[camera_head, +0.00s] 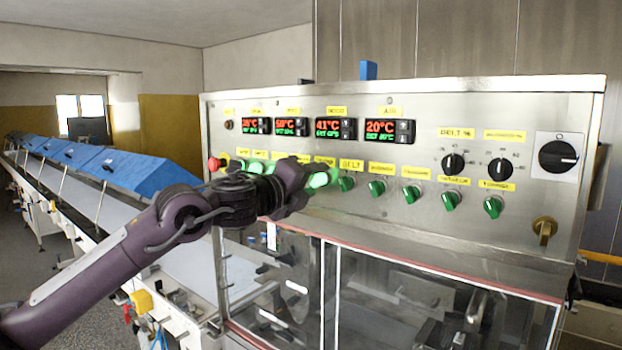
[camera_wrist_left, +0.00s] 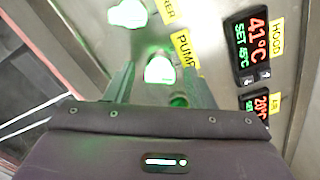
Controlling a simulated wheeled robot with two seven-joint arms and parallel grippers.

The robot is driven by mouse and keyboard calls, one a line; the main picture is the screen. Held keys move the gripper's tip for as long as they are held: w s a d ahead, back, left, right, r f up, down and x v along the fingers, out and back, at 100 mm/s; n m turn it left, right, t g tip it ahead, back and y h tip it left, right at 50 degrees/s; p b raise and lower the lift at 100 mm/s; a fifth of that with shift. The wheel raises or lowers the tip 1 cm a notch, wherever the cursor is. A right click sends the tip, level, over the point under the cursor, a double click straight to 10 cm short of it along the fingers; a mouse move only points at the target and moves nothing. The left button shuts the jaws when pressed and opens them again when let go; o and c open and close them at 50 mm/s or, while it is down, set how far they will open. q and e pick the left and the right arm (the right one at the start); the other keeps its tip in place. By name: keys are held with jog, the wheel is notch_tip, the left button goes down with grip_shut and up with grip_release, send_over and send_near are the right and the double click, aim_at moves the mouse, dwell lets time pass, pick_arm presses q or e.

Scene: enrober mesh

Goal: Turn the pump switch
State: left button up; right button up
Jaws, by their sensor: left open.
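The pump switch (camera_wrist_left: 160,68) is a brightly lit green knob beside the yellow PUMP label (camera_wrist_left: 186,52) in the left wrist view. In the head view a lit green knob (camera_head: 319,180), which appears to be the same switch, shows at the tip of my left gripper (camera_head: 308,179). My left gripper is open, with its two fingers on either side of the knob in the wrist view (camera_wrist_left: 160,78). I cannot tell whether the fingers touch it. My right gripper is not in view.
Another lit knob (camera_wrist_left: 130,12) is on one side, and the unlit belt switch (camera_head: 346,183) is close on the other. Several green knobs continue right along the steel panel (camera_head: 300,95). A red emergency button (camera_head: 214,164) is at left. Temperature displays (camera_head: 335,129) sit above.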

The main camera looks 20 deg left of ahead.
pick_arm(q)
jog(key=shift+c, duration=1.1)
jog(key=c, duration=0.8)
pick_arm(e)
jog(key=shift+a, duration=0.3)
